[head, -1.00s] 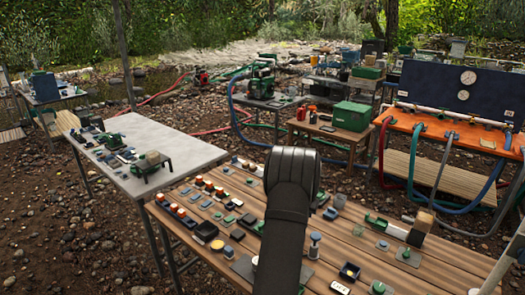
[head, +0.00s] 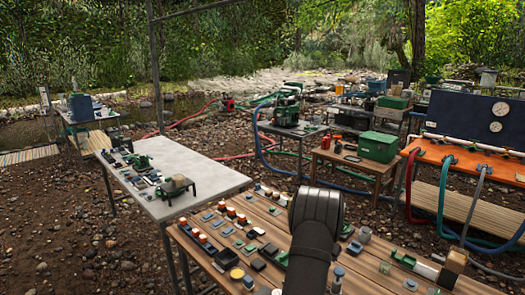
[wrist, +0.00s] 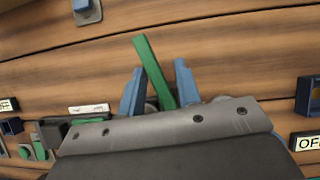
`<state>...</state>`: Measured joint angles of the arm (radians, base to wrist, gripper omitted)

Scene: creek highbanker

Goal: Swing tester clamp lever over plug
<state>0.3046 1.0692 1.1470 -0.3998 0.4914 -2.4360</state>
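In the wrist view a green lever-like bar (wrist: 150,65) rises at a tilt between the two blue fingers of my gripper (wrist: 159,85). The fingers stand apart on either side of it, with a gap showing on the right. Whether either finger touches the bar is not clear. The grey gripper body hides the bar's lower end and whatever it is mounted on. I cannot make out a plug. In the head view my dark arm reaches over the wooden bench (head: 368,270) and hides the gripper.
The bench holds several small parts, among them orange-topped ones (head: 231,213) at the left and a green-and-white fixture (head: 415,265) at the right. In the wrist view, labelled boxes (wrist: 307,95) flank the gripper. A grey table (head: 205,170) stands to the left.

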